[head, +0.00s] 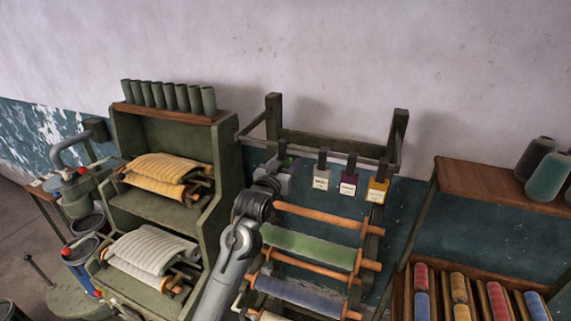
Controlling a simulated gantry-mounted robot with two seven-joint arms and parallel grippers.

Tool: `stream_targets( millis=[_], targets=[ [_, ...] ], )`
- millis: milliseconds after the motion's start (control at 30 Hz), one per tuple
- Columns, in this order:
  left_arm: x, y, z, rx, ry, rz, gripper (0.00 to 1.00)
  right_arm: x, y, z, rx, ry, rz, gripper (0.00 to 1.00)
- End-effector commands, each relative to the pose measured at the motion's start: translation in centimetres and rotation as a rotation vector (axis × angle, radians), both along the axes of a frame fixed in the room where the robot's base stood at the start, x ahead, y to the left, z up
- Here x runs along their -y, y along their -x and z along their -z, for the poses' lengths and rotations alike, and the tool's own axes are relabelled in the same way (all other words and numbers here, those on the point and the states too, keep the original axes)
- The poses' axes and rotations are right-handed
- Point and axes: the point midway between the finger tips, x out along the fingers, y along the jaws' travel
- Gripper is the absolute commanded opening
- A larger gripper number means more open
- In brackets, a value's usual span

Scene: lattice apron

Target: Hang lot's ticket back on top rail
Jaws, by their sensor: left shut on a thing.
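My left gripper (289,175) is up at the left end of the rack's top rail (335,150). It is shut on a small ticket with a dark, greenish top (284,160); my gripper and wrist hide most of it. I cannot tell whether this ticket touches the rail. To its right, a grey ticket (321,178), a purple ticket (348,182) and a yellow ticket (377,188) hang in a row by dark clips. My right gripper is not in view.
Below the tickets, the rack holds wooden rollers (318,214), a green cloth roll (308,246) and a blue one (298,290). A green shelf (228,150) with yarn rolls stands close on the left. A wooden shelf (470,178) with cones and spools stands right.

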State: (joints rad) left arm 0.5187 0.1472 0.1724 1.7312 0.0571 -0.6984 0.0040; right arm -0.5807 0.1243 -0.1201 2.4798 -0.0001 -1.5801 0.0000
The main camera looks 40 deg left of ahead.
Motion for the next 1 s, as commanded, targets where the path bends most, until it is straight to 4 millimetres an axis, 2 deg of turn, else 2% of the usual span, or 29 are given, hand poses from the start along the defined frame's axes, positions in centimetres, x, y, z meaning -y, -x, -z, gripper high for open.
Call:
stream_targets(
  millis=[67, 100, 300, 667, 867, 1000],
  targets=[
    [0.0, 0.0, 0.0, 0.000, 0.000, 0.000, 0.23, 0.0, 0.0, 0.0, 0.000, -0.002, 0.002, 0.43],
    [0.0, 0.0, 0.0, 0.000, 0.000, 0.000, 0.54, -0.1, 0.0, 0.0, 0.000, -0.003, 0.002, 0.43],
    [0.0, 0.0, 0.0, 0.000, 0.000, 0.000, 0.83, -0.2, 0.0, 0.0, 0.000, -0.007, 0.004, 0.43],
    [0.1, 0.3, 0.1, 0.001, 0.000, 0.000, 0.83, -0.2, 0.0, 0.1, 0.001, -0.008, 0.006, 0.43],
    [0.6, 2.3, 0.2, 0.002, -0.001, 0.001, 0.83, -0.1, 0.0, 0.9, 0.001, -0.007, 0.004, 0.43],
    [1.2, 4.5, 0.3, 0.002, -0.001, 0.000, 0.83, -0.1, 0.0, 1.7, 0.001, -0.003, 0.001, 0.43]
  ],
)
